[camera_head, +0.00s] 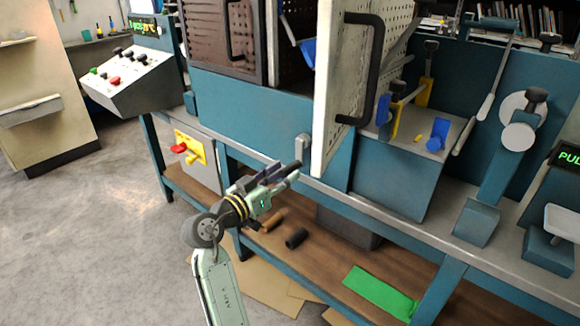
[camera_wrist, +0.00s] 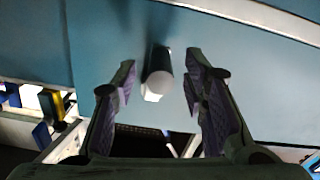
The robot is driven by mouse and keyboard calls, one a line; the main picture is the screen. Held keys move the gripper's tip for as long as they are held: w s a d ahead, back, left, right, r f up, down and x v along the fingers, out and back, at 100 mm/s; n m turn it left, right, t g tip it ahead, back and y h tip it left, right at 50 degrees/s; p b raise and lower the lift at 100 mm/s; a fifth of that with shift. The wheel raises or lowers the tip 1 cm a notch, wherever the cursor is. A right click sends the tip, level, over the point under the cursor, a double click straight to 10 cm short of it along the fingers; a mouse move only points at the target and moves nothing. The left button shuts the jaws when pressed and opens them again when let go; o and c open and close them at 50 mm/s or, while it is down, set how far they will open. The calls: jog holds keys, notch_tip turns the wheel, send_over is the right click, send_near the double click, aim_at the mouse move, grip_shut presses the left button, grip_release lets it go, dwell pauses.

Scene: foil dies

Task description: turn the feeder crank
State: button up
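My gripper (camera_head: 284,174) is in front of the teal machine, below the open perforated door. In the wrist view my gripper (camera_wrist: 160,84) is open, its two dark fingers apart. A small grey piece (camera_head: 303,146) near the gripper in the head view may be the same part. At the right stands a white disc with an arm and dark knob (camera_head: 536,95). I cannot tell which part is the feeder crank.
The perforated door (camera_head: 345,85) with a black handle juts out close above and right of my gripper. A wooden lower shelf (camera_head: 330,235) holds dark cylinders and a green sheet. The floor at left is clear.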

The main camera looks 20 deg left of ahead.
aim_at(290, 170)
jog(key=shift+x, duration=1.55)
jog(key=shift+a, duration=0.1)
jog(key=shift+c, duration=0.2)
grip_shut()
